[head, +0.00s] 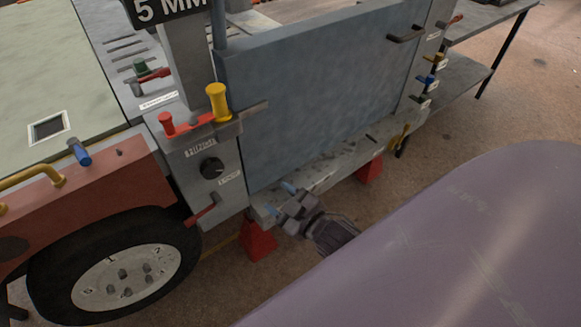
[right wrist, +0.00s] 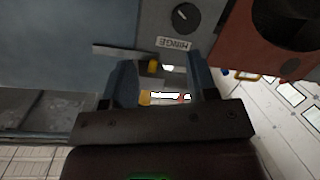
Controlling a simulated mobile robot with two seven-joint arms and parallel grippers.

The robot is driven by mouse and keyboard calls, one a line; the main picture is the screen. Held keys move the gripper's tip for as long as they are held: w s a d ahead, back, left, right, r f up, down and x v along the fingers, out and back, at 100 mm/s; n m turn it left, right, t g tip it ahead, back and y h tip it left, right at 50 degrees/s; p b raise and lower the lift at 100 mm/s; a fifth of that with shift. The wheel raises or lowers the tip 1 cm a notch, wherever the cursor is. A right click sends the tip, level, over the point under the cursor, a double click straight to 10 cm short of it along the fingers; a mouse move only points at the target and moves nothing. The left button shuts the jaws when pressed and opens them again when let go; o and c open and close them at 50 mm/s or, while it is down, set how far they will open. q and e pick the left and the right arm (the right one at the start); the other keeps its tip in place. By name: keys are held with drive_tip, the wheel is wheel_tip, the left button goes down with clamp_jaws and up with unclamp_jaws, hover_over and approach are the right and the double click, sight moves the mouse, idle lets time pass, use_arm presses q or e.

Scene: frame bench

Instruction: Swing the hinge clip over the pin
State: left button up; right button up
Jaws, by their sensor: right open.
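The hinge fitting with its yellow knob (head: 217,100), short red post (head: 167,122) and flat grey bar (head: 252,112) sits on the grey post beside the blue door. I cannot tell for certain which part is the clip and which the pin. In the right wrist view, the grey bar (right wrist: 122,50) and yellow part (right wrist: 152,65) appear beyond my fingers. My right gripper (head: 277,198) is open and empty, in front of the door's lower left corner and below the hinge; its blue fingers also show in the right wrist view (right wrist: 163,80). My left gripper is not in view.
The blue door panel (head: 320,90) stands right of the grey post, above a ledge (head: 345,155) on red stands. A black knob (head: 211,168) and a red lever (head: 203,210) are on the post. A red fender (head: 105,190) and wheel (head: 125,277) stand at left.

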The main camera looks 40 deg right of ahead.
drive_tip(key=shift+s+d+f+m+g+h, duration=0.15)
drive_tip(key=shift+s+d+f+m, duration=0.2)
drive_tip(key=shift+f, duration=0.3)
drive_tip(key=shift+s+d+f+m+g+h, duration=0.15)
drive_tip(key=shift+s+d+f, duration=0.2)
drive_tip(key=shift+f, duration=0.3)
drive_tip(key=shift+s+f, duration=0.1)
